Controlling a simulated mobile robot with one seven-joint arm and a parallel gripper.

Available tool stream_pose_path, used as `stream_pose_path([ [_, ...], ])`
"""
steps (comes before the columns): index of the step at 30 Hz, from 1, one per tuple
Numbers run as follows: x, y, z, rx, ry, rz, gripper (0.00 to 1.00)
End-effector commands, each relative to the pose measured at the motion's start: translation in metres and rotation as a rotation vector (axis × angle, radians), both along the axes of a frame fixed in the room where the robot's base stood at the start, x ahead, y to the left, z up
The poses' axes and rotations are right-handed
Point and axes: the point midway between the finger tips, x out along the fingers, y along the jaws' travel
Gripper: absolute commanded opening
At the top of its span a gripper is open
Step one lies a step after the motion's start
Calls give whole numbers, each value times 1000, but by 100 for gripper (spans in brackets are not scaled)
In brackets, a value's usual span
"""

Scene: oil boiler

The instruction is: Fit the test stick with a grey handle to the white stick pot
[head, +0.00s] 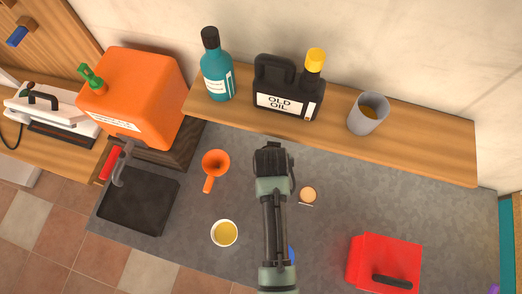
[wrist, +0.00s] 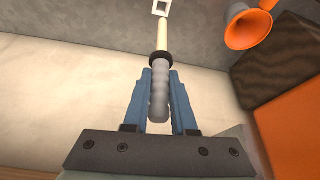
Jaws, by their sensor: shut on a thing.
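My gripper (wrist: 160,80) is shut on the grey ribbed handle (wrist: 158,100) of the test stick. Beyond the handle, the stick has a black collar, a cream shaft (wrist: 162,35) and a white square loop at its tip, near the top edge of the wrist view. In the head view my gripper (head: 270,158) is over the grey counter, just in front of the shelf, and hides the stick. A white-rimmed round pot (head: 224,233) with yellow contents stands on the counter, left of my arm. I cannot tell whether it is the stick pot.
An orange funnel (head: 214,165) lies left of my gripper. A small tan round thing (head: 307,195) is to its right. The shelf (head: 420,150) holds a teal bottle (head: 216,72), a black oil can (head: 286,95) and a grey cup (head: 367,113). A red box (head: 383,262) stands front right.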

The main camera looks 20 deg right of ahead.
Motion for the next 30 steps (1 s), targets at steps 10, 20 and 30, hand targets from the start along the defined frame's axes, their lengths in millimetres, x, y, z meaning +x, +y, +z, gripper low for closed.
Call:
stream_pose_path([
  [10,0,-4,0,-1,7,-7,0],
  [20,-1,-4,-7,-1,8,-5,0],
  [30,-1,-4,-40,-1,7,-5,0],
])
